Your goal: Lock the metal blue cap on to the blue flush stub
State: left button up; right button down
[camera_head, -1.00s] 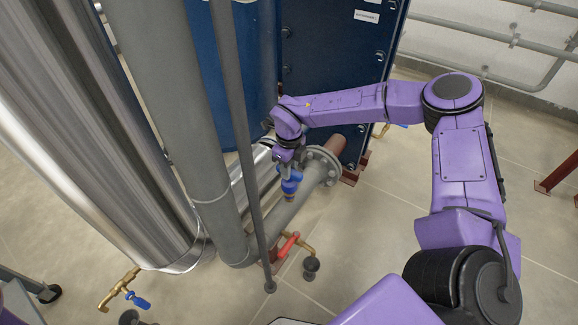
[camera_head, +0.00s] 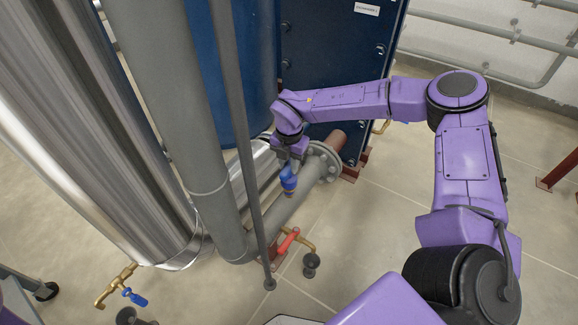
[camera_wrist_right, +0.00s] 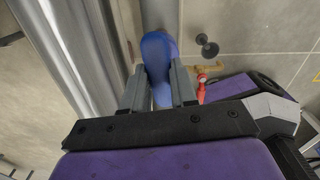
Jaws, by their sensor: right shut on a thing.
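My right gripper (camera_head: 290,162) reaches down beside the grey horizontal pipe and is shut on a blue rounded piece, which I take for the metal blue cap (camera_head: 288,178). In the right wrist view the blue piece (camera_wrist_right: 158,55) sits between the two fingers of my right gripper (camera_wrist_right: 160,85) and sticks out past their tips. The blue flush stub cannot be told apart from the cap in either view, and the fingers cover part of that area. My left gripper is not in view.
The grey pipe (camera_head: 284,212) runs to a bolted flange (camera_head: 325,165) at the dark blue exchanger (camera_head: 335,60). A red-handled valve (camera_head: 288,240) sits below. A thin grey post (camera_head: 243,125) stands left of my gripper. A blue-handled brass valve (camera_head: 120,288) is at lower left.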

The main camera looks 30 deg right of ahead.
jog(key=shift+f+m, duration=0.3)
jog(key=shift+m, duration=0.8)
jog(key=shift+s+r+m, duration=0.1)
jog(key=shift+r+m, duration=0.05)
jog(key=shift+m, duration=0.35)
jog(key=c, duration=0.8)
grip_release()
pick_arm(q)
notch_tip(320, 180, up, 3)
jog(key=p, duration=0.3)
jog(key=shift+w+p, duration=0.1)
jog(key=shift+p, duration=0.3)
pick_arm(e)
notch_tip(320, 180, up, 10)
jog(key=shift+r, duration=0.25)
